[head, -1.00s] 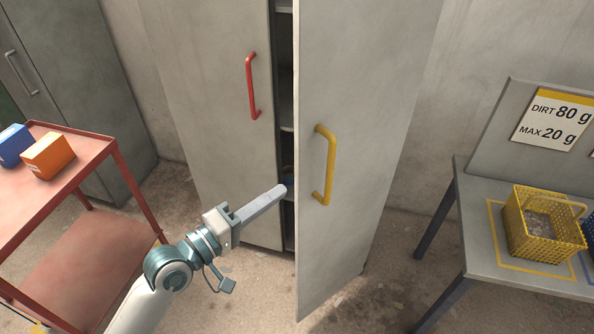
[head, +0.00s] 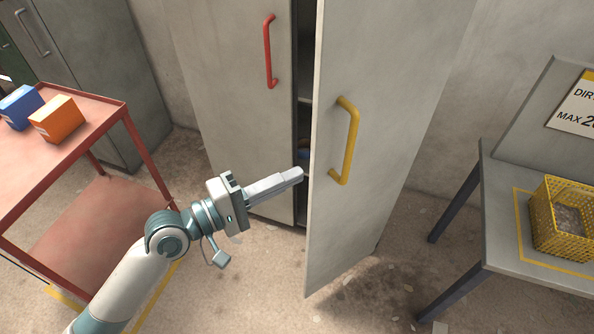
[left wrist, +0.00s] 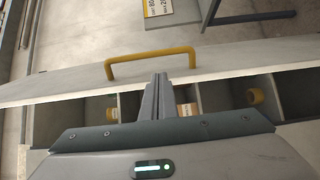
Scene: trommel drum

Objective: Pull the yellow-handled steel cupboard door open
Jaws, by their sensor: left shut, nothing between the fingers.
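The steel cupboard door (head: 385,110) with the yellow handle (head: 351,140) stands partly open, swung out from the cupboard. Its free edge faces my left gripper (head: 298,175), which is shut and empty. In the head view the fingertips are just left of that edge, by the opening. In the left wrist view the gripper (left wrist: 159,80) points at the door's edge, with the yellow handle (left wrist: 150,57) on the door's far side. I cannot tell whether the fingertips touch the door. My right gripper is not in view.
The closed door with a red handle (head: 269,50) is to the left. A red cart (head: 100,100) with blue and orange boxes stands at the left. A table (head: 500,225) with a yellow basket (head: 562,222) stands at the right. Shelves with small items show inside the cupboard (left wrist: 215,95).

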